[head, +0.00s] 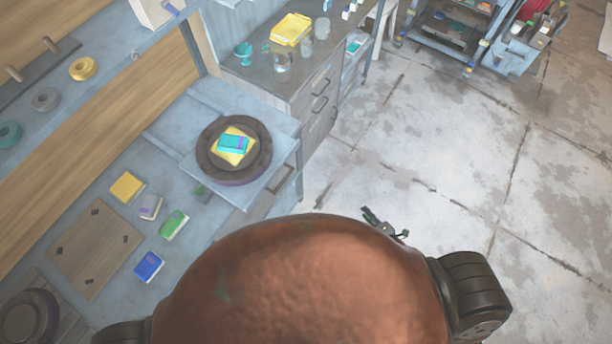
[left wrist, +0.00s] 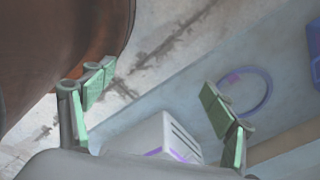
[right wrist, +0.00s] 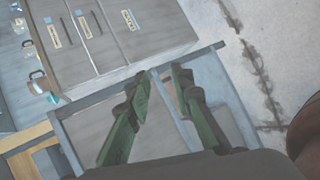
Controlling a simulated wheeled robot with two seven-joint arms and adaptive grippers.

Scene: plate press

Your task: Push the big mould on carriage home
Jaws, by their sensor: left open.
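A large dark round disc (head: 208,165), which looks like the big mould, lies flat on a pale blue-grey plate (head: 275,125), which looks like its carriage, at the bench's far end. A yellow piece (head: 243,158) with a teal one (head: 232,144) lies on top of it. My right gripper (head: 383,224) is beyond my body, to the right of the bench and apart from the disc. In the right wrist view it (right wrist: 162,75) is open a little and empty, above a blue-framed grey panel. My left gripper (left wrist: 155,80) is wide open and empty; the head view does not show it.
Small coloured blocks (head: 149,266) and a wooden board (head: 88,250) lie on the near bench. Another dark disc (head: 28,318) is at lower left. A drawer cabinet (head: 318,105) stands behind. Clear floor (head: 450,150) lies right. The left wrist view shows a white box (left wrist: 150,135).

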